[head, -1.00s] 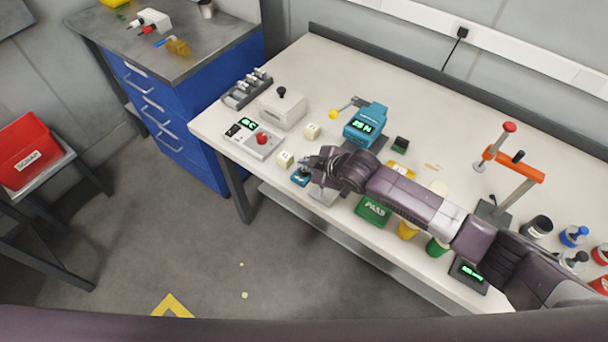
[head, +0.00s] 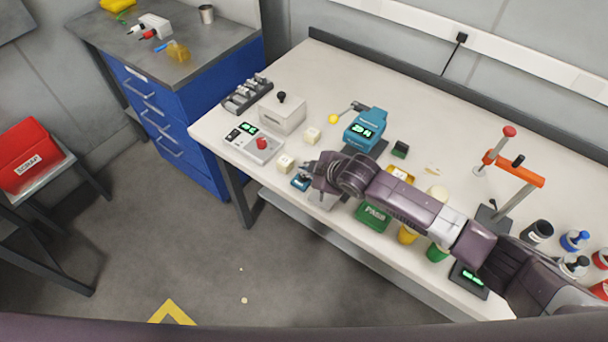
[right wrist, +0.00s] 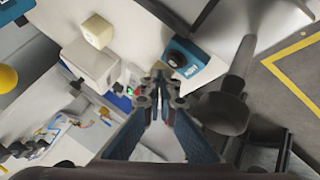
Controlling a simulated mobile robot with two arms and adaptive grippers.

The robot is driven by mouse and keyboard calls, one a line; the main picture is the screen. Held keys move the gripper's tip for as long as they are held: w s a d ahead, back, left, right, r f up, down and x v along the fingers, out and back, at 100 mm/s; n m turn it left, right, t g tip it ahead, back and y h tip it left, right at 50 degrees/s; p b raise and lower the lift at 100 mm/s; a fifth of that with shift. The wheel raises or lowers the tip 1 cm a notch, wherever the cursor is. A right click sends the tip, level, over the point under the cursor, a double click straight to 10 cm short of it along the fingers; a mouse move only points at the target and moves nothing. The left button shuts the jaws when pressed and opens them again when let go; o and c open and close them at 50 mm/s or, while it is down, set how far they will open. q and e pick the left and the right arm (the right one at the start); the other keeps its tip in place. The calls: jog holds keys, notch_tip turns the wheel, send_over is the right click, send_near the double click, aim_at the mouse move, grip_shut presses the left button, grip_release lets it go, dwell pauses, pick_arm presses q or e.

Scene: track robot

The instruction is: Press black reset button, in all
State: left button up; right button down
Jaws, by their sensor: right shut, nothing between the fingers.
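A small blue box (head: 300,182) with a black top stands near the table's front edge. In the right wrist view the blue box (right wrist: 190,62) carries a round black button (right wrist: 178,57) and a small label that I cannot read. My right gripper (head: 309,168) is just above and beside this box in the head view. In the right wrist view my right gripper (right wrist: 160,84) has its fingertips together and empty, to the lower left of the button. I cannot tell whether it touches the box. My left gripper is not in view.
A control panel (head: 241,145) with a red button stands to the left. Two cream cubes (head: 285,163) (head: 312,135), a white box (head: 285,118) with a black knob and a teal device (head: 360,130) stand nearby. A green PASS bin (head: 373,216) hangs at the front edge.

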dwell(0.4)
jog(key=shift+f, duration=0.4)
